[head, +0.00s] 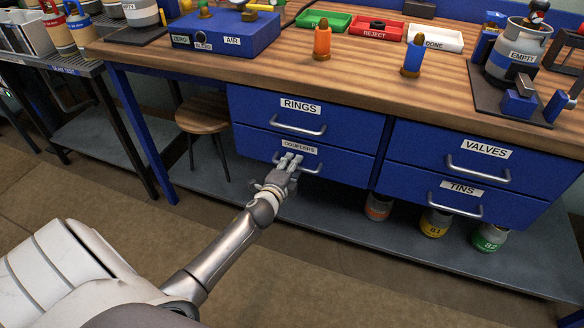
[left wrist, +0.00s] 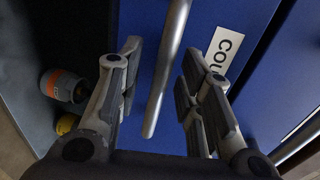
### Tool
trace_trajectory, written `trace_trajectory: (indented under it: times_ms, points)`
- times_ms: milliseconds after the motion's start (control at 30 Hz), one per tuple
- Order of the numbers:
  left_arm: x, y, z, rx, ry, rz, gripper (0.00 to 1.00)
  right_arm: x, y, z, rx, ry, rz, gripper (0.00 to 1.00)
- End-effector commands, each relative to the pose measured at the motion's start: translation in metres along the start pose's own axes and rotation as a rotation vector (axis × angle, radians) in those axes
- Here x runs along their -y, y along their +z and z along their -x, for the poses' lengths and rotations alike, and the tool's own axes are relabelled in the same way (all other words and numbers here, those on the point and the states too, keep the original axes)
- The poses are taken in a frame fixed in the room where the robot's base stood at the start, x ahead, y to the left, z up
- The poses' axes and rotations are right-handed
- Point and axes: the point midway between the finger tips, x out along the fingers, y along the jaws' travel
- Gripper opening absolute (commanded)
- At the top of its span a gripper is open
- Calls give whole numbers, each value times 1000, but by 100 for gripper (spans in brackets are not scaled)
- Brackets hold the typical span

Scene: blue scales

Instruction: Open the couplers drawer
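The couplers drawer (head: 346,165) is the lower blue drawer in the left stack, labelled COUPLERS (head: 299,147), and looks shut. Its metal bar handle (head: 313,171) is partly hidden by my left gripper (head: 289,161). In the left wrist view, the handle (left wrist: 166,75) runs between the two spread fingers of the left gripper (left wrist: 160,65), with gaps on both sides. The blue drawer front (left wrist: 203,22) and part of its label (left wrist: 226,48) show behind the fingers. My right gripper is not in view.
The rings drawer (head: 340,120) is directly above. The valves drawer (head: 420,150) and tins drawer (head: 420,190) are to the right. A wooden stool (head: 203,116) stands left of the drawers. Several tins stand on the lower shelf (head: 335,215). The floor in front is clear.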

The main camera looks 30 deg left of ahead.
Motion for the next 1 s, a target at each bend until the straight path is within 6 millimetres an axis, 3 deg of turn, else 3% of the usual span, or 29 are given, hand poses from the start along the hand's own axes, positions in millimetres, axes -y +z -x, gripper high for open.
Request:
trace_trajectory:
  times_ms: [300,567,1000]
  points:
    - [0,0,-2,-1,0,0,32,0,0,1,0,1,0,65]
    - [0,0,-2,-1,0,0,0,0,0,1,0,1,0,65]
    - [0,0,-2,-1,1,0,0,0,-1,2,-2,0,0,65]
